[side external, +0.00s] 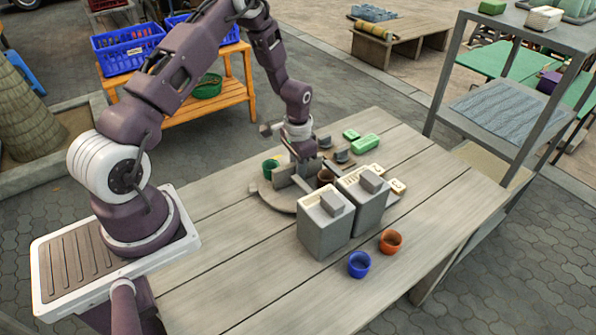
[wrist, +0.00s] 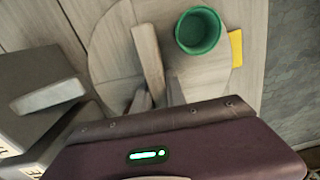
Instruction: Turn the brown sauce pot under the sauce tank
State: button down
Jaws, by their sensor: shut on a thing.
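A round wooden turntable (side external: 268,194) with upright divider boards lies on the table; it also shows in the wrist view (wrist: 112,70). The brown sauce pot (side external: 325,177) stands on its right side, close to the grey tanks and partly hidden. A green pot (side external: 271,167) stands on its left side, and in the wrist view (wrist: 199,32) it looks empty. Two grey box tanks, one nearer (side external: 325,228) and one farther (side external: 365,200), stand at the turntable's right edge. My gripper (side external: 304,172) points down over the turntable, shut on what seems a divider board (wrist: 148,62); the fingertips are mostly hidden.
A blue pot (side external: 359,264) and an orange pot (side external: 390,242) stand in front of the tanks. Green blocks (side external: 366,143) lie behind the turntable. A grey shelf (side external: 480,95) stands to the right. The table's near left part is clear.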

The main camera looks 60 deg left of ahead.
jog(key=shift+m, duration=7.8)
jog(key=c, duration=1.4)
grip_release()
jog(key=shift+o, duration=0.2)
